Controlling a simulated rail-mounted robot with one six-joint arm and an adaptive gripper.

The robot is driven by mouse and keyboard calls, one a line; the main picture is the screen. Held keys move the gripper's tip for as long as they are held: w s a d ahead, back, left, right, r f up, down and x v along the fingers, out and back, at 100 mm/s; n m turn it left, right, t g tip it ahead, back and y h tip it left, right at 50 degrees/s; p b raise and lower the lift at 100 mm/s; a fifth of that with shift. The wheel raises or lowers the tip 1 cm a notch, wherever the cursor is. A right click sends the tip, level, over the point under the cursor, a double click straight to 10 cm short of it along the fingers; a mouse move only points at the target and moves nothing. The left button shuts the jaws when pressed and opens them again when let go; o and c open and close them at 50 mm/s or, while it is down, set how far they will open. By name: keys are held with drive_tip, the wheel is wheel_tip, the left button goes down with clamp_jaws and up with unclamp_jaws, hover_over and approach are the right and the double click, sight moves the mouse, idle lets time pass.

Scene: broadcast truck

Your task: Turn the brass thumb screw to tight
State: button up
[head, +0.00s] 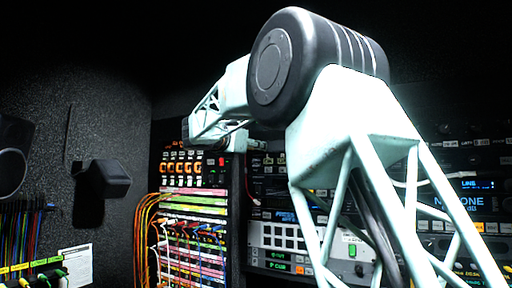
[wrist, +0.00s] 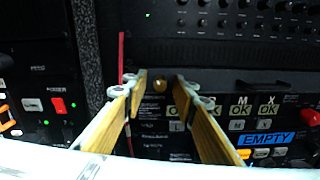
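How far the tips are from the panel is unclear. Any mark for tight is too small to read. In the head view my pale arm hides the gripper and the screw.
A thin red rod or cable (wrist: 121,58) stands just left of the fingers. Lit OK buttons (wrist: 240,111) and a blue EMPTY label (wrist: 265,139) are to the right. In the head view, orange cables (head: 146,230) hang beside a patch panel.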

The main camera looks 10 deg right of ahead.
drive_tip(key=shift+c, duration=0.4)
drive_tip(key=c, duration=0.8)
